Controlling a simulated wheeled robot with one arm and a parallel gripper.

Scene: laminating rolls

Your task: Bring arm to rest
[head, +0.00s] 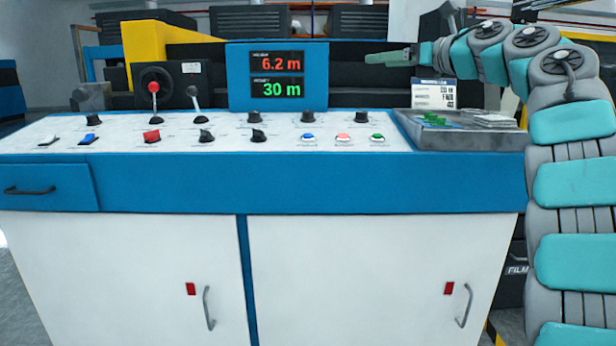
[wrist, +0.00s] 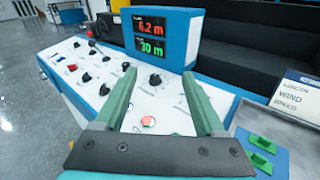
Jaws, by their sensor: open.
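My gripper (head: 390,57) is at the upper right in the head view, level with the display box and to its right, above the back of the control desk (head: 280,186). In the wrist view my gripper (wrist: 162,92) shows two green fingers spread apart with nothing between them. The white panel with knobs and buttons lies beyond and below the fingers. My arm comes in from the right side of the head view and bends over at the top.
A blue display box (head: 279,76) reads 6.2 m and 30 m. A grey tray (head: 460,133) with green pieces sits at the desk's right end, with a printed card (head: 433,94) behind it. Two levers (head: 154,90) (head: 195,95) stand up at the left.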

